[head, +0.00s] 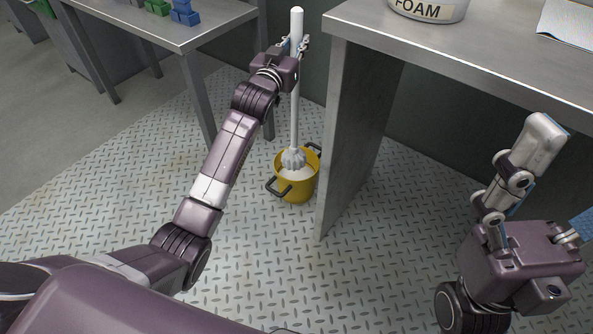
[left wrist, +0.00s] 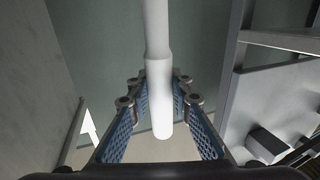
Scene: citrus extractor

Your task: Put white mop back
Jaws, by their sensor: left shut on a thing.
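The white mop (head: 295,85) stands nearly upright in the head view, its head of pale strands at the mouth of a yellow bucket (head: 296,191). The bucket has dark handles and something white inside; I cannot tell whether the strands rest on it. My left gripper (head: 297,45) is shut on the mop's handle near its top end. In the left wrist view the handle (left wrist: 158,85) runs between the blue-padded fingers, its rounded end toward the camera. My right gripper (head: 568,172) is open and empty at the lower right, its right finger cut by the frame edge.
The bucket stands on the diamond-plate floor (head: 120,215) beside the panel leg of a metal table (head: 480,52). That table holds a tub labelled FOAM (head: 428,10) and a white cloth (head: 572,25). Another table (head: 150,32) at upper left bears green and blue items.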

